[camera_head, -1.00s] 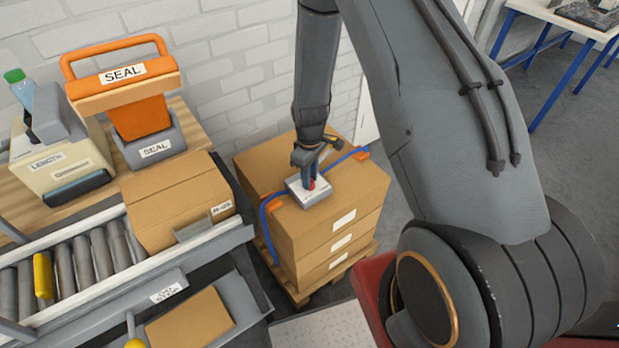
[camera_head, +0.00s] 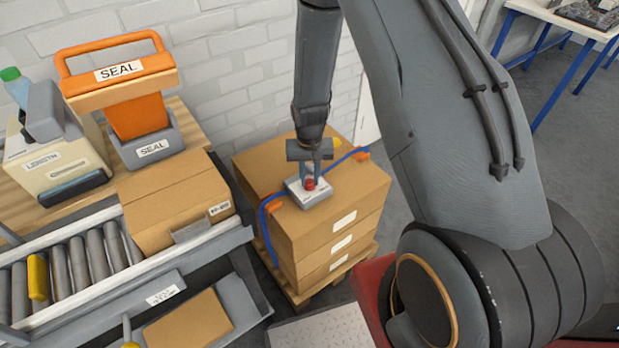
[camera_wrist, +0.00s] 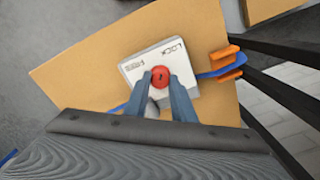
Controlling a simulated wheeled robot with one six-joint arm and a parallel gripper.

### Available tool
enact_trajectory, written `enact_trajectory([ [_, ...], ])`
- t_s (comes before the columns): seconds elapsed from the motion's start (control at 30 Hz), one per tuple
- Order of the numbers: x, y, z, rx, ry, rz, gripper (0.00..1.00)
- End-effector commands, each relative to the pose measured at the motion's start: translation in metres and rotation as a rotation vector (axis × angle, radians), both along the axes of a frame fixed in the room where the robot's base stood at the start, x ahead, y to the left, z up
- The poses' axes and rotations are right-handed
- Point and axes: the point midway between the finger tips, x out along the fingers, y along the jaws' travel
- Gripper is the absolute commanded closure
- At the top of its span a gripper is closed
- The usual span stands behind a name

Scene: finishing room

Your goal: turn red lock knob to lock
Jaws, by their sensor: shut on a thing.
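In the head view the knob (camera_head: 310,184) is a small red spot on the plate (camera_head: 298,197) on top of the stacked cartons. My gripper (camera_head: 309,181) points down at it. In the wrist view my gripper's two blue-grey fingers (camera_wrist: 161,80) are on either side of the knob and shut on it. I cannot tell which word the knob points to.
A blue strap (camera_head: 266,222) with orange clips (camera_head: 362,154) crosses the top carton (camera_head: 350,195). The cartons stand on a wooden pallet (camera_head: 302,294). A roller conveyor (camera_head: 200,246) with a carton (camera_head: 165,210) and an orange SEAL machine (camera_head: 138,117) stand left. A white wall is behind.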

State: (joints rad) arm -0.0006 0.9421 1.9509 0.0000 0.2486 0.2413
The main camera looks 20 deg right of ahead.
Motion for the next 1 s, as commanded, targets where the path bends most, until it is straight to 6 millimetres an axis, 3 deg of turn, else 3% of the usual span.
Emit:
enact_trajectory([
  [0.4,0.0005,-0.0001,0.0005,0.0,-0.001,-0.211,1.0],
  [1.0,0.0004,-0.0001,0.0006,0.0,-0.001,-0.247,0.99],
])
